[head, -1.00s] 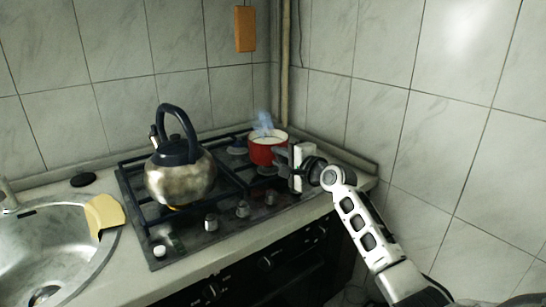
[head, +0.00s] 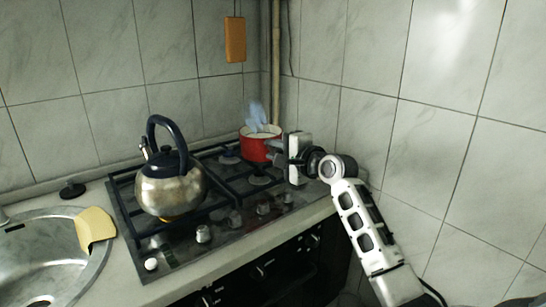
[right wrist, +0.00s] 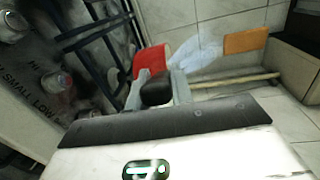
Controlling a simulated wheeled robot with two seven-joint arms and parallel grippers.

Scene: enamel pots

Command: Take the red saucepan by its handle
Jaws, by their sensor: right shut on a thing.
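The red saucepan (head: 258,150) is on the back right of the stove in the head view, with pale contents and bluish steam above it. My right gripper (head: 281,152) reaches it from the right and is shut on its dark handle. In the right wrist view the dark handle (right wrist: 157,91) sits between the two grey fingers of the gripper (right wrist: 158,92), with the red pan wall (right wrist: 150,60) just beyond. I cannot tell whether the pan touches the grate. My left gripper does not show.
A steel kettle (head: 170,187) stands on the left of the stove (head: 240,215), over a lit flame. A sink (head: 45,255) with a yellow cloth-like piece (head: 94,226) is at the left. Tiled walls close in behind and to the right.

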